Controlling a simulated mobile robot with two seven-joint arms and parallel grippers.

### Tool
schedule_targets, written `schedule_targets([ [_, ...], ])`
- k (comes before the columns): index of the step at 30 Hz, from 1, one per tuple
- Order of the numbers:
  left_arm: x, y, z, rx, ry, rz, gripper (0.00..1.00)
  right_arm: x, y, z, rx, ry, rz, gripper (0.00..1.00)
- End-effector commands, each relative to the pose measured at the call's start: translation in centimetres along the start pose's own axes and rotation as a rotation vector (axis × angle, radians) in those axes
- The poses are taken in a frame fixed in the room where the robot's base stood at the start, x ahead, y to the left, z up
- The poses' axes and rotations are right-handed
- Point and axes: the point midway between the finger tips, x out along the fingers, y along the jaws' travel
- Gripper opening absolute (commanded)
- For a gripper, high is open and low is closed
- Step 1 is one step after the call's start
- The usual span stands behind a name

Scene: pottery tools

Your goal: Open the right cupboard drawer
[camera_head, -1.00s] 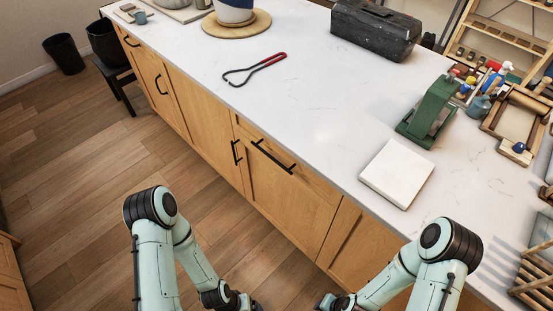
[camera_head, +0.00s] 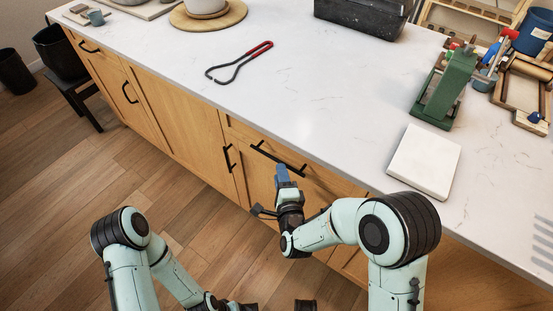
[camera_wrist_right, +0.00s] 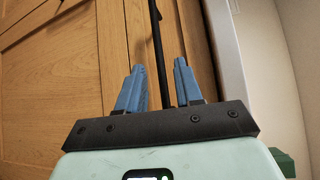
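The right cupboard drawer (camera_head: 316,182) is a wooden front under the white worktop and looks shut. Its black bar handle (camera_head: 278,158) lies along the front; it also shows in the right wrist view (camera_wrist_right: 155,35) as a dark bar. My right gripper (camera_head: 282,170) has blue fingers and is at the handle. In the right wrist view the fingers (camera_wrist_right: 160,80) stand apart, with the bar running between them. I cannot tell whether they touch it. My left arm (camera_head: 135,260) is low at the left; its fingers are outside the picture.
Cupboard doors (camera_head: 180,125) with black handles line the front to the left. On the worktop (camera_head: 310,100) are red-handled tongs (camera_head: 240,62), a white slab (camera_head: 425,160), a green tool (camera_head: 445,90) and a black toolbox (camera_head: 365,15).

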Motion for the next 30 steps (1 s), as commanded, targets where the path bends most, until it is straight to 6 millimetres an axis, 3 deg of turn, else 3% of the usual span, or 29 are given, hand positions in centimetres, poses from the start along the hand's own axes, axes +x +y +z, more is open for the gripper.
schedule_targets([
  [3,-0.2,0.0,0.1,-0.001,-0.004,-0.001,0.88,2.6,0.0,0.1,-0.003,-0.001,0.000,0.35],
  [9,-0.4,0.0,0.3,-0.002,-0.008,-0.002,0.88,5.6,0.1,0.1,-0.002,-0.002,0.001,0.35],
  [15,-0.4,0.0,0.3,-0.002,-0.009,-0.002,0.88,6.9,0.1,0.0,-0.003,-0.002,0.002,0.35],
  [23,-0.4,0.0,0.3,-0.002,-0.009,-0.003,0.88,7.0,0.1,0.0,-0.003,-0.001,0.002,0.35],
  [27,-0.4,0.0,0.3,-0.002,-0.009,-0.003,0.88,7.0,0.1,0.0,-0.003,-0.001,0.002,0.00],
  [30,-0.4,0.0,0.3,-0.002,-0.009,-0.003,0.88,7.0,0.1,0.0,-0.002,-0.001,0.002,0.00],
])
